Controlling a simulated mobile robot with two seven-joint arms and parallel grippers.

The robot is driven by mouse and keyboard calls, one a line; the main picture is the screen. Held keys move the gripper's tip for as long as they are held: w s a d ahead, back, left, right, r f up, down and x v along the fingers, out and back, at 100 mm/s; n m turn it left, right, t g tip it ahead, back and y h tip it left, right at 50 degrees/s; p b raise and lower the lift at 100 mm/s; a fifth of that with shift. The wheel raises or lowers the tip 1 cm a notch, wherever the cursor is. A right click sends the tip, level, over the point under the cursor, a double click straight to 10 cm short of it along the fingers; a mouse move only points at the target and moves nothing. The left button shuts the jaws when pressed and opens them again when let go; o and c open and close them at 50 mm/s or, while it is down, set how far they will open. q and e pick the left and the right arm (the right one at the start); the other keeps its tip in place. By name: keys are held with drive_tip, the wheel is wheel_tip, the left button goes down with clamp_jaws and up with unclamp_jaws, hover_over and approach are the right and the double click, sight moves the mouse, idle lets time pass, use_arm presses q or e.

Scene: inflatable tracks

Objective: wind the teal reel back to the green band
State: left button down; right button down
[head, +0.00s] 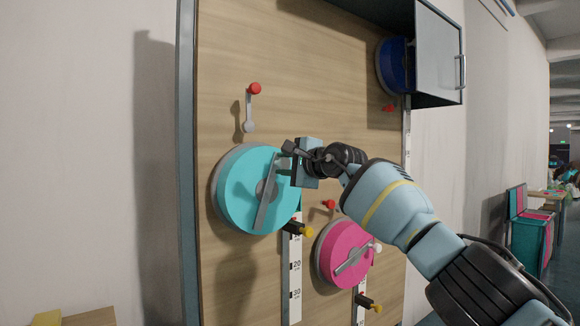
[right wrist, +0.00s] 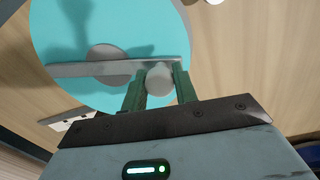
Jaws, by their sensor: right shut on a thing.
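The teal reel (head: 243,190) is mounted on the wooden panel, with a grey crank bar (head: 267,205) across its face. The reel and the bar (right wrist: 75,69) also show in the right wrist view. My right gripper (head: 290,158) is at the upper end of the bar. In the right wrist view its green fingers stand either side of the grey crank knob (right wrist: 159,86), shut on it. A white scale strip (head: 295,270) with dark marks runs down below the reel. My left gripper is out of view.
A pink reel (head: 340,262) with its own crank sits at lower right, close under my right arm. A blue reel (head: 393,66) is at upper right beside an open cabinet door (head: 438,55). A red-knobbed lever (head: 252,105) is above the teal reel. A yellow-knobbed black peg (head: 304,231) juts out below it.

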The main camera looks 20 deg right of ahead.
drive_tip(key=shift+s+a+r+n, duration=0.1)
drive_tip(key=shift+a+r+n, duration=0.1)
drive_tip(key=shift+a+n, duration=0.2)
drive_tip(key=c, duration=1.1)
unclamp_jaws()
